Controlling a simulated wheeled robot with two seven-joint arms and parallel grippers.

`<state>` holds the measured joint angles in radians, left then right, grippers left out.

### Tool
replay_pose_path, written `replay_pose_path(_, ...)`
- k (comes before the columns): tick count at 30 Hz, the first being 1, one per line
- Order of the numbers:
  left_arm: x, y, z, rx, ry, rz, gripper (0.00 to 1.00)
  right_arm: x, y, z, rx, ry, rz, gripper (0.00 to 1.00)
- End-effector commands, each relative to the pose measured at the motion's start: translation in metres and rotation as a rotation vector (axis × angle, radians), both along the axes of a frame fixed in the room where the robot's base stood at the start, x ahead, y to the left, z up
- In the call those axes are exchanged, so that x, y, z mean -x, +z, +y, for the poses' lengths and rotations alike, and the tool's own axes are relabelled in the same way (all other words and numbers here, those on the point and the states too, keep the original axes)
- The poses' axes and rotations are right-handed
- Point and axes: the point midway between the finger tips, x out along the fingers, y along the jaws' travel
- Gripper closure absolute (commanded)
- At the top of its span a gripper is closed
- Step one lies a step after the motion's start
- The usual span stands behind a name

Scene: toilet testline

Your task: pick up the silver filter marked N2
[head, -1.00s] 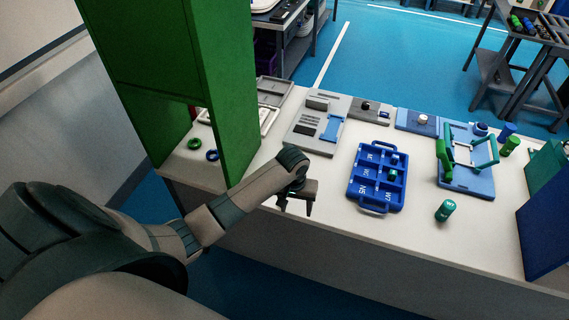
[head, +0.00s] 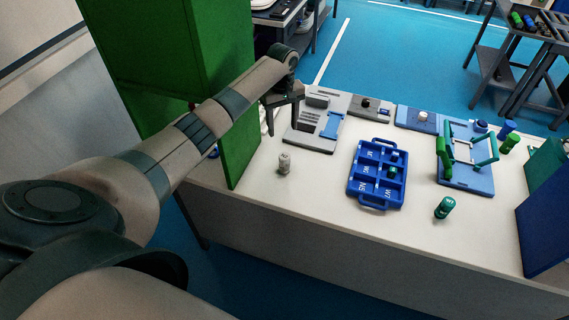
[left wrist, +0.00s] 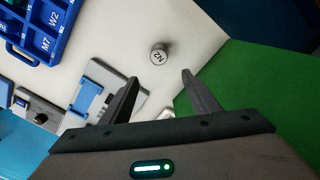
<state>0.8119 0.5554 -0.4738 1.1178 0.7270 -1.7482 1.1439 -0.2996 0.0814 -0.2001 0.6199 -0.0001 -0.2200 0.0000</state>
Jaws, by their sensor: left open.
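The silver filter (head: 284,163) stands upright on the white table, right of the green panel. In the left wrist view the silver filter (left wrist: 158,56) shows the mark N2 on its top, ahead of the fingertips and between their lines. My left gripper (head: 281,105) is raised over the back left of the table, behind the filter and apart from it. In the left wrist view my left gripper (left wrist: 160,83) has its two fingers spread with nothing between them. My right gripper is not in view.
A tall green panel (head: 237,135) stands close on the left. A grey fixture (head: 312,127) lies behind. The table between filter and tray is clear.

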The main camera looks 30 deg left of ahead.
Motion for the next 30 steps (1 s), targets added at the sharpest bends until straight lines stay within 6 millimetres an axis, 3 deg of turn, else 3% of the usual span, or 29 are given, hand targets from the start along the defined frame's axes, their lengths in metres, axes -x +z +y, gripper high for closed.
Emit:
replay_pose_path(11, 0.001, -0.010, -0.001, 0.000, -0.002, 0.002, 0.44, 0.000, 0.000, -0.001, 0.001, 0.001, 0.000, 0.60)
replay_pose_path(23, 0.001, -0.075, -0.002, 0.000, -0.002, 0.004, 0.44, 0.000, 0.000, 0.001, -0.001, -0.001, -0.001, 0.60)
replay_pose_path(30, 0.001, -0.114, -0.001, 0.000, -0.004, -0.001, 0.44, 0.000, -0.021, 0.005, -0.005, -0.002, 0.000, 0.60)
